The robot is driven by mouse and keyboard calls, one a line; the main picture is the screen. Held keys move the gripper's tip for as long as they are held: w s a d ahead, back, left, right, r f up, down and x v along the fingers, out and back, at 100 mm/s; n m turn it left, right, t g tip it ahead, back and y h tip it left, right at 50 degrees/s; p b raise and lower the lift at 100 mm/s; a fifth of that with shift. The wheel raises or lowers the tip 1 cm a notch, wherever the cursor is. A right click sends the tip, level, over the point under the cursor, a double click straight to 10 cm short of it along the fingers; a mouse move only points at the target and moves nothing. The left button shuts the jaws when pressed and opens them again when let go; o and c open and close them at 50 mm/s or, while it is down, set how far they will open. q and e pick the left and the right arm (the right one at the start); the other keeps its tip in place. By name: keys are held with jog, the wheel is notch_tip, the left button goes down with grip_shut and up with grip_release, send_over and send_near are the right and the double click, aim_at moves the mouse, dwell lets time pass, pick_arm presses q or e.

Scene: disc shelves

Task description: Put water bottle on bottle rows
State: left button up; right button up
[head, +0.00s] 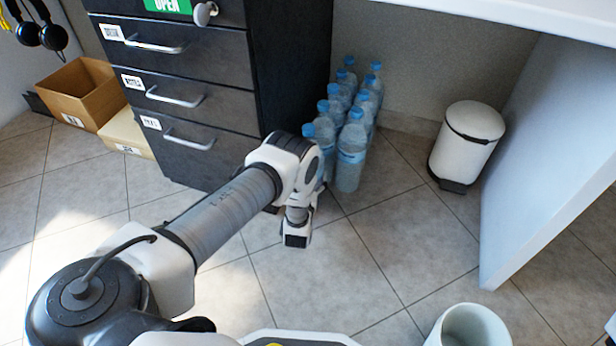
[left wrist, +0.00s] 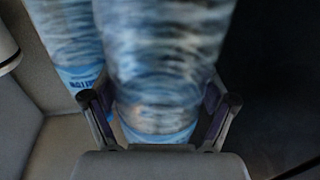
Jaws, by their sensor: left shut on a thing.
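Clear-blue water bottles with blue caps stand upright on the floor in two bottle rows (head: 352,150) beside the dark drawer cabinet. My left arm reaches from the left to the front left of the rows, and its wrist hides part of the bottle there (head: 323,131). In the left wrist view, my left gripper (left wrist: 160,98) is shut on a water bottle (left wrist: 165,60), a finger on each side of it. Another bottle (left wrist: 75,40) stands beside it to the left. The fingers are hidden in the head view. My right gripper is not in view.
The drawer cabinet (head: 190,105) borders the rows on the left. A white bin (head: 465,145) and a white panel (head: 555,160) stand to the right. A cardboard box (head: 82,92) is far left. The tiled floor in front of the rows is clear.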

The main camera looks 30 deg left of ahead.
pick_arm(q)
jog(key=o, duration=1.6)
jog(key=shift+r, duration=0.1)
jog(key=shift+o, duration=0.2)
jog(key=s+d+m+g+h+p, duration=0.1)
jog(key=s+d+g+h+p, duration=0.15)
jog(key=s, duration=0.45)
jog(key=s+d+f+m+g+h+p, duration=0.1)
jog(key=s+d+g, duration=0.3)
jog(key=s, duration=0.3)
jog(key=s+d+m+g+h+p, duration=0.1)
jog(key=s+d+g+h+p, duration=0.2)
jog(key=s, duration=0.4)
jog(key=s+d+r+g, duration=0.2)
jog(key=s+r+g, duration=0.1)
jog(key=s, duration=0.5)
jog(key=s+d+r+m+g+h, duration=0.1)
jog(key=s+d+r+g, duration=0.1)
jog(key=s, duration=0.6)
jog(key=shift+s+d+r+g+b, duration=0.15)
jog(key=shift+d+r+g+b, duration=0.2)
jog(key=shift+r+g, duration=0.5)
